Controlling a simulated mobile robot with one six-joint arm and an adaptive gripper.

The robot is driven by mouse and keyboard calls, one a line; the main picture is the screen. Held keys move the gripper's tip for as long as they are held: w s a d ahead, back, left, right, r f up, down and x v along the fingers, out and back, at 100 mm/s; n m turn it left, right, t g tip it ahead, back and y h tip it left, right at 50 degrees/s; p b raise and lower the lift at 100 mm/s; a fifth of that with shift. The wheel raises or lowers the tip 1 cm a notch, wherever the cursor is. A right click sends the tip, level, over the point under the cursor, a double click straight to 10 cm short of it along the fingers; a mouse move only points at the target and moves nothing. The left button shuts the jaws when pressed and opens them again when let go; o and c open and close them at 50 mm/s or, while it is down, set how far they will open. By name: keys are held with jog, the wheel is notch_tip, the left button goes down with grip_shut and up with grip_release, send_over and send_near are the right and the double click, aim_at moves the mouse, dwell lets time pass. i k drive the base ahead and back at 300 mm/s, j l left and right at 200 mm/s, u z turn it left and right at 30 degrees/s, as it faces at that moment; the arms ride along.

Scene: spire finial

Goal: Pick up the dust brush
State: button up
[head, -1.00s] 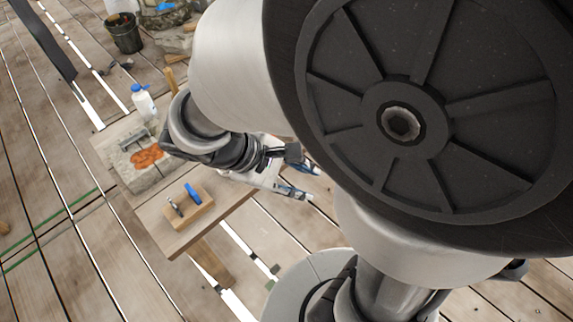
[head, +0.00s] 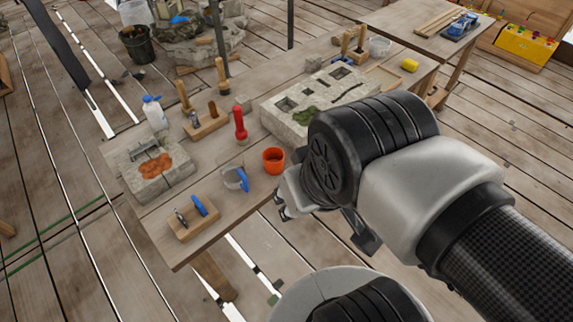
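I cannot tell for certain which tool is the dust brush. Candidates on the workbench (head: 213,160) are a wooden-handled tool (head: 221,76) standing upright behind the block, another wooden handle (head: 183,96) by a small wooden rack (head: 207,127), and a red-handled tool (head: 240,124) standing mid-bench. Further upright wooden handles (head: 346,43) stand at the bench's far end. My gripper (head: 284,207) is at the bench's front edge, right of the orange cup (head: 273,160). It is mostly hidden by my arm; its fingers are unclear. No tool shows in it.
A carved stone block (head: 318,97) fills the bench's middle. A white bottle (head: 154,112), a stone slab with orange material (head: 158,168), a clear cup (head: 235,179) and a wooden block with small tools (head: 194,219) stand at left. A second table (head: 405,20) is behind right.

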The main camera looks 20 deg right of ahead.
aim_at(241, 134)
jog(key=i+u, duration=0.35)
jog(key=i+l+u, duration=0.2)
jog(key=u, duration=0.15)
jog(key=i+l+u, duration=0.35)
jog(key=k+j, duration=0.05)
jog(key=j, duration=0.05)
